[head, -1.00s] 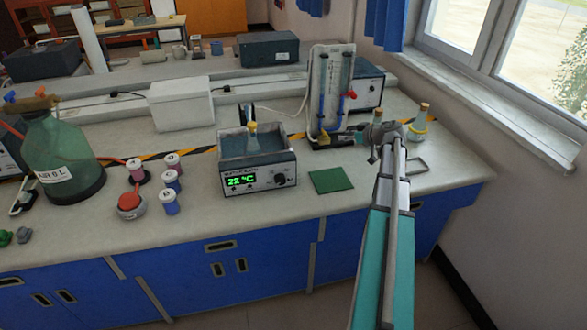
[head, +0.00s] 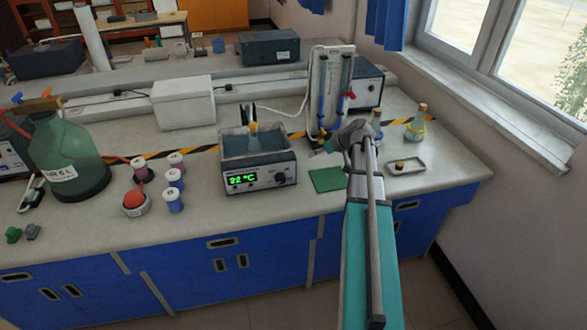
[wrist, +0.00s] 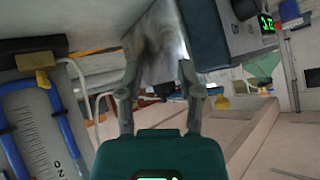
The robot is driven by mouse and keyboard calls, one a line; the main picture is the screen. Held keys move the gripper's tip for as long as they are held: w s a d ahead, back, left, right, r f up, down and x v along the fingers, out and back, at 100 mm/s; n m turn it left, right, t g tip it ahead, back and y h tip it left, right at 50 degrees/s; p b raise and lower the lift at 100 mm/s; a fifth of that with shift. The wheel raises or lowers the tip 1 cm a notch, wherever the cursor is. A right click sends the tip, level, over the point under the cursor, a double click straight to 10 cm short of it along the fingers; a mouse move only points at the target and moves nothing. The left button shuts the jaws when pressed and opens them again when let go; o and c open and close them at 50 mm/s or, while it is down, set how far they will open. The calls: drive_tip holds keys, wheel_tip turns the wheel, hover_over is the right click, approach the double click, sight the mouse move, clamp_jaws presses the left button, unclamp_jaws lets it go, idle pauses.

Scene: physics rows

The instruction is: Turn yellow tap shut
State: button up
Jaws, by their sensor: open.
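A water bath (head: 257,167) reading 22 °C stands left of my arm, with a green mat (head: 327,179) between them. Corked flasks (head: 415,127) and a small tray (head: 407,166) are to the right. A large green bottle (head: 68,160) stands far left.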

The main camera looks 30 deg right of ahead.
drive_tip(key=s+a+g+p, duration=0.3)
drive_tip(key=s+a+g, duration=0.1)
drive_tip(key=a, duration=0.7)
drive_tip(key=shift+g, duration=0.4)
drive_tip(key=shift+s+a+f, duration=0.1)
drive_tip(key=s+a+h, duration=0.1)
drive_tip(key=a, duration=0.2)
drive_tip(key=s+a+f+m+g, duration=0.1)
drive_tip(key=s+a, duration=0.1)
drive_tip(key=a, duration=0.2)
drive_tip(key=s+a+f+g+h, duration=0.1)
drive_tip(key=a, duration=0.2)
drive_tip(key=shift+s+a+m+h, duration=0.3)
drive_tip(key=shift+a+m, duration=0.1)
drive_tip(key=s+a+m+g+h, duration=0.1)
drive_tip(key=s+a+m+h, duration=0.1)
drive_tip(key=s+a, duration=0.4)
drive_tip(key=shift+s+a+f+h, duration=0.15)
drive_tip(key=shift+a+f+h, duration=0.3)
drive_tip(key=shift+a+h, duration=0.45)
drive_tip(key=shift+a, duration=0.1)
